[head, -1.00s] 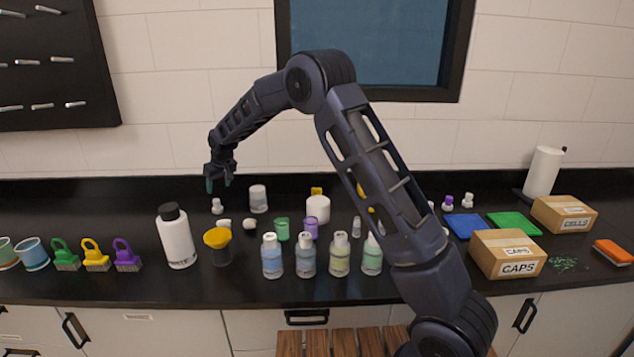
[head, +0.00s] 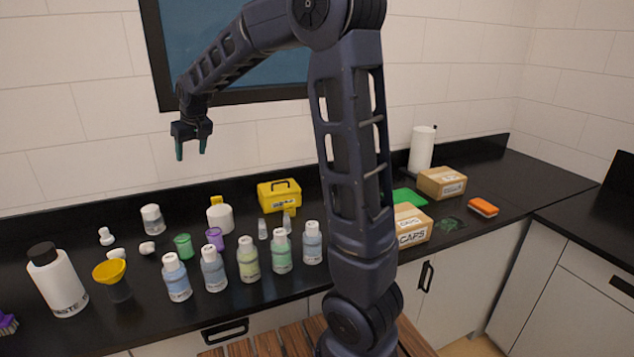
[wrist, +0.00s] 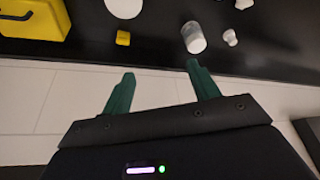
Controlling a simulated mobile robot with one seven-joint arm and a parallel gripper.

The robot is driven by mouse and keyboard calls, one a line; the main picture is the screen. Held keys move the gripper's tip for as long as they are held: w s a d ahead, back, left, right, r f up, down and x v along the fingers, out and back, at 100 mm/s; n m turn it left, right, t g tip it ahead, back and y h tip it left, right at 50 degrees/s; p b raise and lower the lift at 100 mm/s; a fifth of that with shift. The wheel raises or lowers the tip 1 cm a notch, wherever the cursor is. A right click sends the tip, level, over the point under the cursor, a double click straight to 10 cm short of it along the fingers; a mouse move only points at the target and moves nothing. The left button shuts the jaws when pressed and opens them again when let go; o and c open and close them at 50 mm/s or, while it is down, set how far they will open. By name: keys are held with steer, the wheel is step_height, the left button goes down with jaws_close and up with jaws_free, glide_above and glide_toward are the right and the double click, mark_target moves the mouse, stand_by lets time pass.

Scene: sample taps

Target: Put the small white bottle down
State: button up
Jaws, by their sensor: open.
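The small white bottle (head: 106,236) stands upright on the black counter near the wall, at the left in the head view. It also shows near the upper right of the wrist view (wrist: 230,37). My gripper (head: 191,152) is open and empty, raised well above the counter in front of the wall. In the wrist view my gripper (wrist: 160,72) shows two green fingers spread apart with nothing between them. The bottle is clear of the fingers, to the lower left of them in the head view.
A clear jar (head: 152,218) stands right of the bottle. A yellow funnel (head: 109,271), large white bottle (head: 58,281) and several labelled bottles stand nearer the front. A yellow toolbox (head: 279,195) and cardboard boxes (head: 441,182) are further right. Bare counter lies around the back left.

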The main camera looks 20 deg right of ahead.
steer(key=s+d+r+m+h, duration=0.1)
steer(key=s+d+r+m, duration=0.25)
steer(key=s+d, duration=1.4)
steer(key=s+d+f+m, duration=0.1)
steer(key=s+d+f, duration=0.1)
steer(key=s+d, duration=0.3)
steer(key=s+d+f+m+h, duration=0.1)
steer(key=s+d, duration=0.4)
steer(key=s, duration=0.6)
steer(key=shift+d+f+t, duration=0.3)
steer(key=shift+d+f, duration=0.1)
steer(key=shift+f, duration=0.3)
steer(key=shift+c, duration=0.9)
steer(key=shift+w, duration=0.1)
